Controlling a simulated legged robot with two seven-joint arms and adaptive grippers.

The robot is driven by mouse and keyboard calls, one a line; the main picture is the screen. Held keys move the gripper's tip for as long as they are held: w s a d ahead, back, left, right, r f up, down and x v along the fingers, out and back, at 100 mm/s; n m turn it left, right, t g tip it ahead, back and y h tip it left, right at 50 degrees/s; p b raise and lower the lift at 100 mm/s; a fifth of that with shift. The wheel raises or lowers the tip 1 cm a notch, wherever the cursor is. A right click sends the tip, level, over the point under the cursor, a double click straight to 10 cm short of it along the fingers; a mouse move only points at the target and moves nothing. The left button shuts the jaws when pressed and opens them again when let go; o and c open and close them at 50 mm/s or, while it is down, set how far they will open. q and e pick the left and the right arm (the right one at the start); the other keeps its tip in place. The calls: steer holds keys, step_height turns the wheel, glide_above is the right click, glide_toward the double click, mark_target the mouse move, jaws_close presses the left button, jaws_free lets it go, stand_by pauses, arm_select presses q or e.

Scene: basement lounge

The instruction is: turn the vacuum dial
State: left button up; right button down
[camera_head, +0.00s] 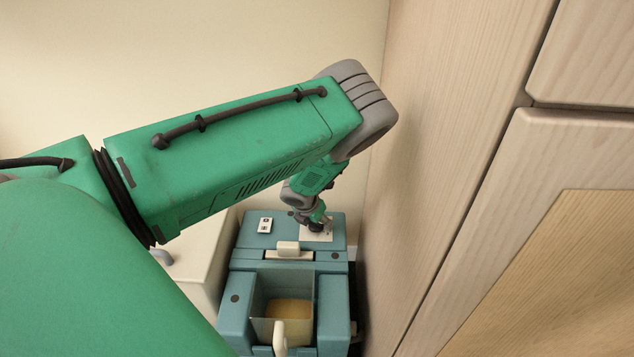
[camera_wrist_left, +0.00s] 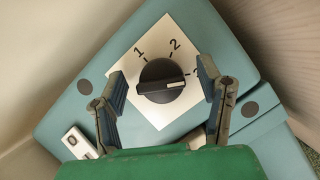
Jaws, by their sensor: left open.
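The vacuum (camera_head: 235,310) is a teal box-shaped machine at the lower middle of the head view. Its dial (camera_wrist_left: 160,80) is a round black knob with a white pointer line, on a white plate (camera_wrist_left: 142,42) marked 1, 2 and a partly hidden third mark. The pointer line faces right, toward the side of that third mark. My left gripper (camera_wrist_left: 162,76) is open, one finger on each side of the dial, with visible gaps. In the head view, my left gripper (camera_head: 316,222) is over the plate and mostly hides the dial. My right gripper is not in view.
A small white switch panel (camera_head: 265,225) sits left of the dial on the vacuum. An open bin (camera_head: 289,308) is at the front. A pale wooden cabinet (camera_head: 450,130) stands close on the right. A cream box (camera_head: 200,262) stands on the left.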

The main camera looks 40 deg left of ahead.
arm_select(q)
steer(key=shift+a, duration=0.1)
steer(key=shift+c, duration=0.5)
steer(key=c, duration=1)
steer(key=shift+c, duration=0.2)
